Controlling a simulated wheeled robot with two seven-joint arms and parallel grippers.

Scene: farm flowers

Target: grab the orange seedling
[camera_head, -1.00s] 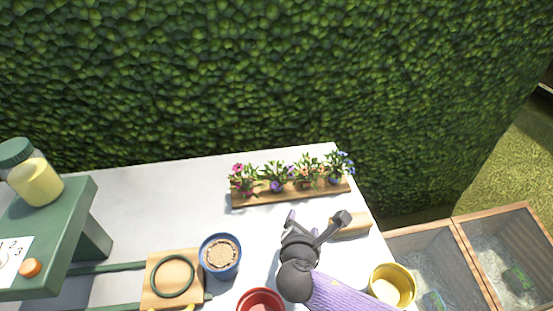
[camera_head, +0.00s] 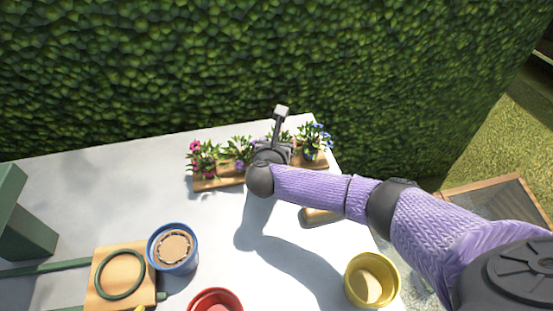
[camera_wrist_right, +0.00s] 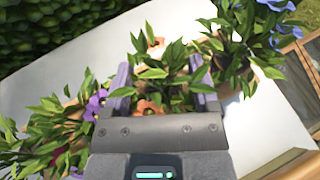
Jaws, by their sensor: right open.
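The orange seedling (camera_wrist_right: 150,107) shows orange blooms and green leaves in the right wrist view, between the two fingers of my right gripper (camera_wrist_right: 162,88). The fingers are open, one on each side of its leaves; I cannot tell whether they touch. In the head view my right gripper (camera_head: 273,138) is over the wooden planter (camera_head: 222,183) and hides most of this seedling. A purple-flowered seedling (camera_wrist_right: 95,105) is left of the gripper in the wrist view, and a blue-flowered one (camera_wrist_right: 240,50) is to its right. My left gripper is not in view.
A pink-flowered seedling (camera_head: 203,158) stands at the planter's left end. A blue pot (camera_head: 172,248), a red pot (camera_head: 215,302) and a yellow pot (camera_head: 372,280) stand nearer on the white table (camera_head: 100,200). A hedge (camera_head: 200,60) rises behind the table.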

